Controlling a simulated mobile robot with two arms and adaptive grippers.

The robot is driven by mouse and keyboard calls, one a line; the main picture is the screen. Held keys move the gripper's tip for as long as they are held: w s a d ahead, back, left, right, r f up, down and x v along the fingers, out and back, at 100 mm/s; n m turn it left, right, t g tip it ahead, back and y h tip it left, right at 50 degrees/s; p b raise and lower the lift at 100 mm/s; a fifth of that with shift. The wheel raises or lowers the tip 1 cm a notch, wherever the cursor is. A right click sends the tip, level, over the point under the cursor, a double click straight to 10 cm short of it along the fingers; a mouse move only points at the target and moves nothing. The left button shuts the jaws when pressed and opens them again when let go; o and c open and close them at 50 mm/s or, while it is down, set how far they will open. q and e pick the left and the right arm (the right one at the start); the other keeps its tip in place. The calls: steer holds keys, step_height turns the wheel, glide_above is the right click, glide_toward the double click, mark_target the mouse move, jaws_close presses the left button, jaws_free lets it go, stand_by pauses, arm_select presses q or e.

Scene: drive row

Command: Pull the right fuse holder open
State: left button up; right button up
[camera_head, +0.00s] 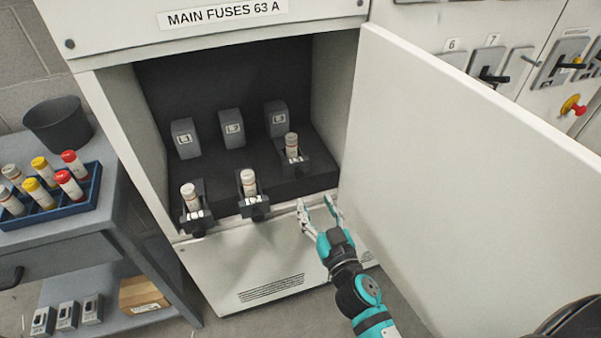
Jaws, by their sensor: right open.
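The right fuse holder (294,161) is dark and carries a pale fuse (291,141) with a brownish top. It sits in front of the L3 block (277,119), farther back than the other two holders. The middle fuse holder (255,207) and left fuse holder (196,221) stand out at the front edge, each with a pale fuse. My right gripper (315,202) is open and empty, below and in front of the right holder, apart from it. My left gripper is not in view.
The open cabinet door (450,160) stands close on the right of my right arm. A side table (60,235) on the left bears a blue fuse rack (50,213) and a black bin (58,124). More switchgear (490,70) is behind the door.

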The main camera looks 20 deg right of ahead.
mark_target(301, 176)
steer(key=w+p, duration=0.1)
steer(key=w, duration=0.9)
steer(key=shift+w+a, duration=0.1)
steer(key=shift+a, duration=0.1)
jaws_close()
